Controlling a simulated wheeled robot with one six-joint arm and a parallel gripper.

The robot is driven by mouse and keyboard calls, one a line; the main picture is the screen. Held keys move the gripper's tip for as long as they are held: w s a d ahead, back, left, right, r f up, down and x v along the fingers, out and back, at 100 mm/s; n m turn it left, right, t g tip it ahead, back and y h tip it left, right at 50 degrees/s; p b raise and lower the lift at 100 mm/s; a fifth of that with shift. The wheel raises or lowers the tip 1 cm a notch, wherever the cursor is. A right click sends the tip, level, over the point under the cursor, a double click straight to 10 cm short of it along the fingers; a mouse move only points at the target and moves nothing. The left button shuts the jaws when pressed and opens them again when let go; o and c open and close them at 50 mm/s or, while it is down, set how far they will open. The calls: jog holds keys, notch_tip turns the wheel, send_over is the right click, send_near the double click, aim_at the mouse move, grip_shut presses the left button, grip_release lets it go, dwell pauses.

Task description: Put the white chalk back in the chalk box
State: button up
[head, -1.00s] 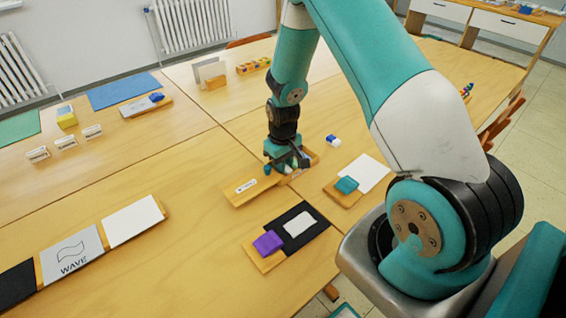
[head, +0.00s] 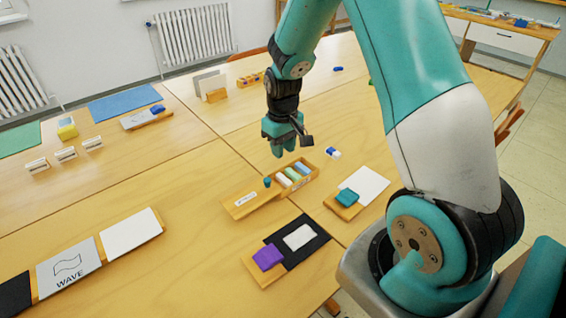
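The chalk box (head: 248,205) is a low wooden tray on the near table, with a pale label on its front left end. Several chalk pieces lie in its right part, among them a whitish one (head: 293,174) that looks like the white chalk. A small teal piece (head: 267,182) stands at the row's left end. My gripper (head: 284,152) is above and behind the box, pointing down and clear of it. I see nothing between its fingers, but their gap is too small to judge.
A white and blue eraser (head: 333,153) lies right of the box. In front are a black mat (head: 312,249) with a purple block (head: 268,257). A white card (head: 368,184) with a teal block (head: 347,197) lies at right. Bare table lies left of the box.

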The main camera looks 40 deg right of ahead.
jog(key=s+a+r+n+y, duration=0.1)
jog(key=s+a+r+n, duration=0.1)
jog(key=s+a+r, duration=0.35)
jog(key=s+a+r+n+y, duration=0.1)
jog(key=s+a+r, duration=0.2)
jog(key=a+r, duration=0.55)
jog(key=s+a+r+n+y, duration=0.1)
jog(key=s+a+r, duration=0.1)
jog(key=s+a, duration=0.2)
jog(key=s+a+r+n+y, duration=0.1)
jog(key=s+a+r+n, duration=0.1)
jog(key=s, duration=0.8)
jog(key=shift+s+a+r+n, duration=0.15)
jog(key=shift+a+r+n, duration=0.15)
jog(key=shift+a+r, duration=0.75)
jog(key=shift+a+f, duration=0.15)
jog(key=shift+f, duration=0.1)
